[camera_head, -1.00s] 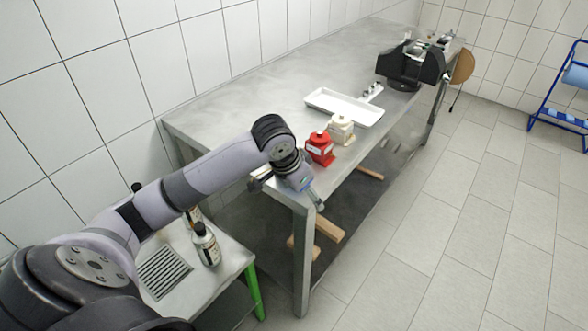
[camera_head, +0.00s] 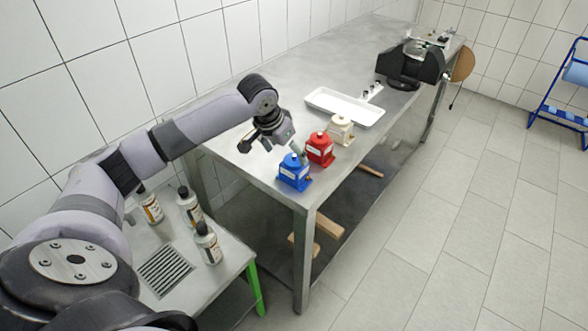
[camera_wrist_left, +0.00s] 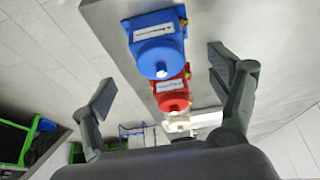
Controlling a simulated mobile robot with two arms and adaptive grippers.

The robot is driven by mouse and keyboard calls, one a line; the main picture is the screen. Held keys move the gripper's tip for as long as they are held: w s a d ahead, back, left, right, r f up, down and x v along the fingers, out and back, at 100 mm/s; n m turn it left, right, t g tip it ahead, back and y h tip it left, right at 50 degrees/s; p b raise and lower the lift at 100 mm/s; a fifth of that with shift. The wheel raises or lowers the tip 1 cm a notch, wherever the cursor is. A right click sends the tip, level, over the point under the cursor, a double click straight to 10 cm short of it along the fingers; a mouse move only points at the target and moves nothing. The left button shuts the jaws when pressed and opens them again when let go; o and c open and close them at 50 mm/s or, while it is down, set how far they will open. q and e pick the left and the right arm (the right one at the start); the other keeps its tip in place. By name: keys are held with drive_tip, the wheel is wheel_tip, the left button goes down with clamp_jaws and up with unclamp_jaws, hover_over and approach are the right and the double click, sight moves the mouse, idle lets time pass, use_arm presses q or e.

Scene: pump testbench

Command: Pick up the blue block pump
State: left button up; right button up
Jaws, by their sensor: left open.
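The blue block pump (camera_head: 294,172) stands upright near the front corner of the steel table, with a white label on its side. In the left wrist view the blue block pump (camera_wrist_left: 157,42) is between the lines of the two fingers, beyond their tips. My left gripper (camera_head: 272,143) is open and empty, above the table behind and slightly left of the blue pump in the head view. Its spread fingers also show in the left wrist view (camera_wrist_left: 165,85). I cannot see contact with the pump. My right gripper is not in view.
A red pump (camera_head: 320,149) stands close beside the blue one, with a white pump (camera_head: 341,129) behind it. A white tray (camera_head: 345,107) lies farther back. Bottles (camera_head: 207,243) stand on the low side table. The steel table's left part is clear.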

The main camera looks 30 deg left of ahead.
sight(292, 157)
use_arm(q)
drive_tip(key=shift+x, duration=0.8)
drive_tip(key=shift+w+f+p, duration=0.35)
drive_tip(key=shift+f+p, duration=0.15)
drive_tip(key=p+x, duration=0.1)
drive_tip(key=x, duration=0.3)
drive_tip(key=shift+w+d+f, duration=0.1)
drive_tip(key=shift+w, duration=0.05)
drive_tip(key=shift+c, duration=0.2)
drive_tip(key=c, duration=1.8)
drive_tip(key=shift+w, duration=0.1)
drive_tip(key=shift+r, duration=0.25)
